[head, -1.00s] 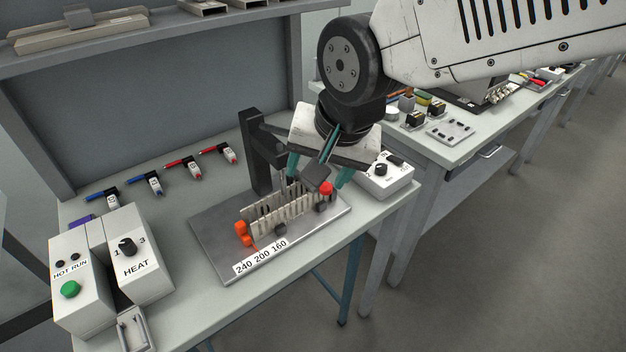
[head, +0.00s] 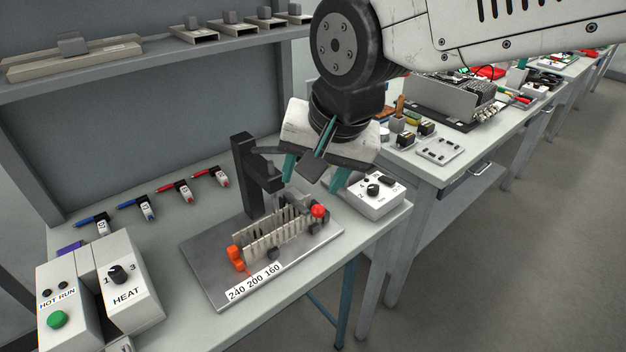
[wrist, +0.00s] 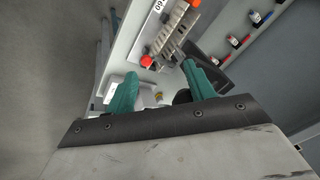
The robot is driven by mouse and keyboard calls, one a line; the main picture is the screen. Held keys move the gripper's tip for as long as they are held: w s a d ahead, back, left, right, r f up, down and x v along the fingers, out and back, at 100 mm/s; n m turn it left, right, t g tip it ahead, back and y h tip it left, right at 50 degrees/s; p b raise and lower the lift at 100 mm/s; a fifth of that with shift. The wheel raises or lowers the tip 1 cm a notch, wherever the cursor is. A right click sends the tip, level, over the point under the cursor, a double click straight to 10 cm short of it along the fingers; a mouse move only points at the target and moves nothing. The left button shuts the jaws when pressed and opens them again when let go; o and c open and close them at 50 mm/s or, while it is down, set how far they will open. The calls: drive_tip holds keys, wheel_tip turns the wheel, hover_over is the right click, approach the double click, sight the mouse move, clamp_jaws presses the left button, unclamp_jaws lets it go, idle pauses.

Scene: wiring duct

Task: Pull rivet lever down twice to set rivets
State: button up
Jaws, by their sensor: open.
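A dark post (head: 247,176) with a side arm stands on the grey plate (head: 212,272). A white comb-like duct (head: 277,237) lies on the plate in front of it. A red knob (head: 318,210) is at the duct's right end; it also shows in the wrist view (wrist: 147,60). Whether it tips the rivet lever I cannot tell, and the lever itself is not clearly made out. My gripper (head: 312,183) has its teal fingers spread and empty, above the knob and apart from it. In the wrist view my gripper (wrist: 160,70) faces the duct's knob end.
A white control box (head: 376,196) stands close to the right of my gripper. Several blue and red tools lie behind. An orange clamp (head: 236,256) is at the duct's left end.

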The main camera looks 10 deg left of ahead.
drive_tip(key=shift+d+r, duration=0.2)
drive_tip(key=shift+r, duration=2.65)
drive_tip(key=shift+s+f, duration=0.1)
drive_tip(key=s+d+f+h, duration=0.1)
drive_tip(key=s+d+f, duration=0.1)
drive_tip(key=d, duration=0.8)
drive_tip(key=s+d+f+g+h, duration=0.1)
drive_tip(key=s+d+f, duration=0.2)
drive_tip(key=d, duration=0.8)
drive_tip(key=s+d+f+h, duration=0.1)
drive_tip(key=s+d+f, duration=0.1)
drive_tip(key=s+d, duration=0.4)
drive_tip(key=d, duration=0.5)
drive_tip(key=shift+f+m, duration=0.25)
drive_tip(key=shift+m, duration=0.05)
drive_tip(key=shift+s+d, duration=0.1)
drive_tip(key=shift+c, duration=0.3)
